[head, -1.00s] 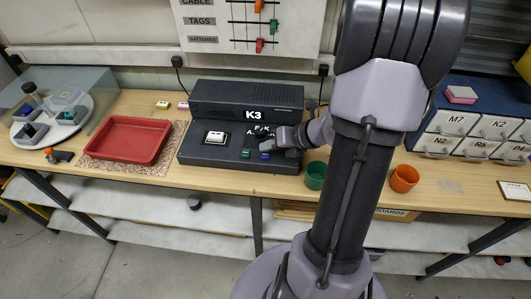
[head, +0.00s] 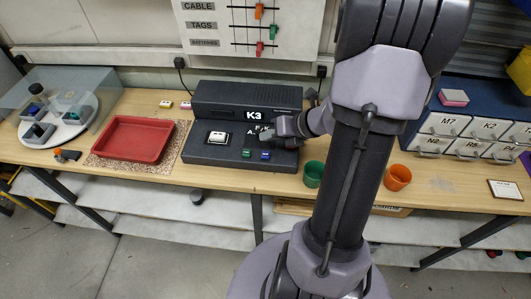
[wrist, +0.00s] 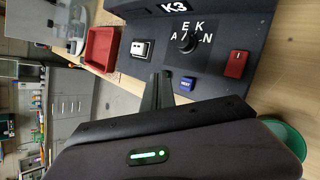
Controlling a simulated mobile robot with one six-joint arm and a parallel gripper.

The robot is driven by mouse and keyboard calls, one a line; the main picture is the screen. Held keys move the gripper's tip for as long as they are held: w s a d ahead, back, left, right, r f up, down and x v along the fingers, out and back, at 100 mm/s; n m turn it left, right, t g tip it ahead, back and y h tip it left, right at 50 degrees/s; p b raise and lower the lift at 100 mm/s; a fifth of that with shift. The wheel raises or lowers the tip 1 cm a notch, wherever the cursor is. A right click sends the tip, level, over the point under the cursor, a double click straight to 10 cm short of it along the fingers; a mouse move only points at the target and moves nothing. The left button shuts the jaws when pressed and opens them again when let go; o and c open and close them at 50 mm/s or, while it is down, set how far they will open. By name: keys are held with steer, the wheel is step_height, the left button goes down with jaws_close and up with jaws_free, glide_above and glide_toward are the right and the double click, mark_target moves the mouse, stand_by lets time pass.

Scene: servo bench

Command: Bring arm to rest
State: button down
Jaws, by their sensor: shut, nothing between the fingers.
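My gripper (head: 268,134) is in front of the K3 console (head: 246,97), over its right part, in the head view. Its fingers (wrist: 158,90) look closed together and empty in the wrist view, apart from the blue button (wrist: 187,84). The console's deck carries a white switch (head: 217,138), a green button (head: 246,153) and the blue button, which also shows in the head view (head: 265,155). The wrist view also shows a black knob (wrist: 188,41) ringed by letters and a red switch (wrist: 236,64). My gripper partly hides the knob's letters in the head view.
A red tray (head: 133,138) lies left of the console. A green cup (head: 313,174) and an orange cup (head: 397,177) stand to the right, near my arm. Blue-framed drawers (head: 440,124) are at far right, a covered round carousel (head: 88,122) at far left.

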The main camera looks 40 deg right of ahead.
steer(key=s+a+r+n+g+y+b, duration=0.15)
steer(key=a+r+n, duration=0.25)
steer(key=a+n, duration=0.65)
steer(key=a+r+n+g+b, duration=0.2)
steer(key=a+r+n+b, duration=0.1)
steer(key=a+n, duration=0.75)
steer(key=s+a+r+n+h+b, duration=0.1)
steer(key=s+a+n, duration=0.2)
steer(key=s+n, duration=0.2)
steer(key=s+a+r+n+h+b, duration=0.1)
steer(key=s+n, duration=0.4)
steer(key=n, duration=0.6)
steer(key=shift+a+r+n+b, duration=0.3)
steer(key=shift+a+r+b, duration=0.15)
steer(key=shift+a, duration=0.8)
steer(key=shift+d+t, duration=0.1)
steer(key=shift+t, duration=0.15)
